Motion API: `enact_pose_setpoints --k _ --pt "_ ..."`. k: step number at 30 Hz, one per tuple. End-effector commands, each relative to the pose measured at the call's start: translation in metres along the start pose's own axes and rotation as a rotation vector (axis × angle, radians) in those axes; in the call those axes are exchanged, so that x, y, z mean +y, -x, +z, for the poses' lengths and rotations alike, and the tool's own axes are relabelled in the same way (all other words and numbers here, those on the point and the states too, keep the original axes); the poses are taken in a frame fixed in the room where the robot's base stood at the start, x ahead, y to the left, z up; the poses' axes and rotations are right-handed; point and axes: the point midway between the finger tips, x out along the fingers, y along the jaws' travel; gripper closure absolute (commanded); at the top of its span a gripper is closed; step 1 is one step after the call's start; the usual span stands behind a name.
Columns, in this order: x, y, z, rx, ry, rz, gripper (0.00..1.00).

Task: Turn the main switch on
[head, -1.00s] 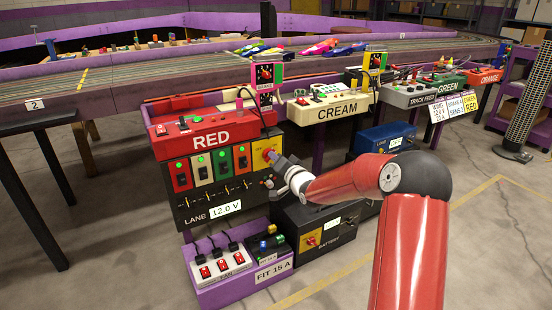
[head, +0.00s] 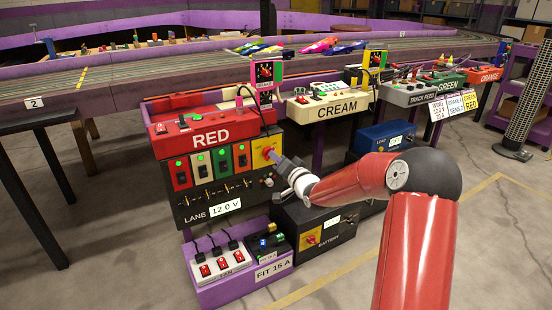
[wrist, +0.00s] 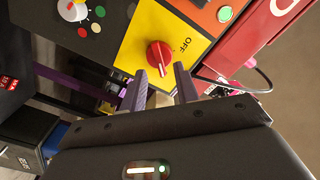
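The main switch is a red rotary knob (wrist: 159,55) on a yellow plate (wrist: 188,22) marked OFF in the wrist view. A pale line on the knob points down toward my fingers. In the head view the yellow plate (head: 262,160) sits at the right end of the black LANE panel, below the RED box. My gripper (wrist: 160,68) is open, its two purple fingers apart with the knob just ahead between their tips. I cannot tell whether the tips touch it. In the head view my gripper (head: 277,160) reaches up to the plate and partly hides the knob.
The RED box (head: 211,139) is directly above, with a black cable beside the plate. A row of colored lit switches (head: 201,171) is left of it. A black battery box (head: 335,222) with another yellow-plated red knob (head: 312,238) stands below right.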

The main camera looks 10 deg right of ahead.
Motion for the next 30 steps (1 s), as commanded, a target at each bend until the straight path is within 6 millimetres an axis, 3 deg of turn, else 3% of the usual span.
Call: enact_pose_setpoints --k 3,9,23,27,30 --pt "0.001 0.023 -0.001 0.000 0.002 0.003 0.69" --pt "0.000 0.050 0.000 0.000 0.000 0.002 0.69" --pt "-0.001 0.057 0.001 -0.005 0.007 0.006 0.69" --pt "-0.015 0.063 0.003 -0.058 0.101 0.083 0.69" --pt "-0.031 0.079 0.003 -0.129 0.232 0.200 0.69"
